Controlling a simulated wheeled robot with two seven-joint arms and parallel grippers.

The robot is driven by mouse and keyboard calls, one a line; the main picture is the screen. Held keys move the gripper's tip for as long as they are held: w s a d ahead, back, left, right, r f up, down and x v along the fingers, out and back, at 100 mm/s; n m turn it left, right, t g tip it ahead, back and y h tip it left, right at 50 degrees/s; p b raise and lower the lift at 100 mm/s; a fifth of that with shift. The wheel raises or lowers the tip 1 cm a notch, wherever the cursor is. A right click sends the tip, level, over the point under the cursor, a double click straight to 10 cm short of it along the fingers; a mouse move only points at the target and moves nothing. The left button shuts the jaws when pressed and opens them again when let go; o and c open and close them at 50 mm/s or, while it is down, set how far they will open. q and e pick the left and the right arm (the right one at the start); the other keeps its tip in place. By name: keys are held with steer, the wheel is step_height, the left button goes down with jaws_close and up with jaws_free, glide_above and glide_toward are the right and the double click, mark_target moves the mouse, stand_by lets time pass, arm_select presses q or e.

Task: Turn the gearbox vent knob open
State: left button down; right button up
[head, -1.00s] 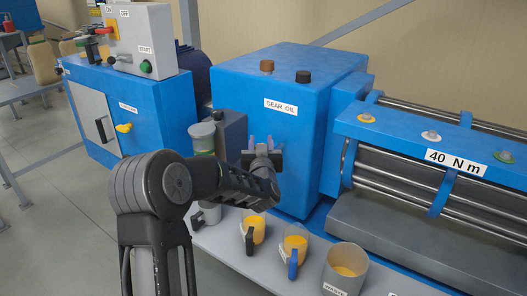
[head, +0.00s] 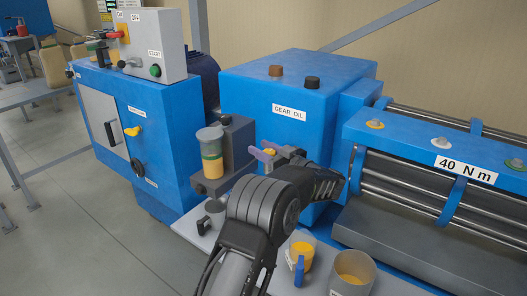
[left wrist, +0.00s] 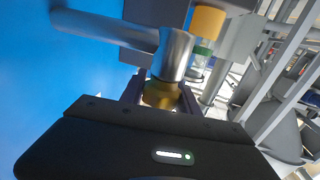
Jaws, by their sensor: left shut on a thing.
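A brass-coloured knob (left wrist: 160,94) sits at the end of a silver elbow pipe (left wrist: 172,55) in the left wrist view. The pipe comes out of the blue gearbox wall. My left gripper (head: 265,154) is at the front face of the gearbox (head: 325,120), below the GEAR OIL label. Its fingers are shut on the brass knob; in the head view they and my arm hide most of it. No label for the knob is readable. My right gripper is not in view.
A brown cap (head: 276,71) and a black cap (head: 312,82) stand on the gearbox top. A yellow-filled jug (head: 302,256) and a grey beaker (head: 352,274) stand on the shelf below.

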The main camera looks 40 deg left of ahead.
mark_target(274, 155)
arm_select(q)
steer(key=shift+a+r+g, duration=0.1)
steer(key=shift+r+g, duration=0.05)
steer(key=shift+g, duration=0.15)
steer(key=c, duration=0.9)
jaws_free()
steer(key=d, duration=0.5)
steer(key=s+d, duration=0.1)
steer(key=d, duration=0.1)
steer(key=shift+d+b, duration=0.35)
steer(key=shift+d, duration=0.05)
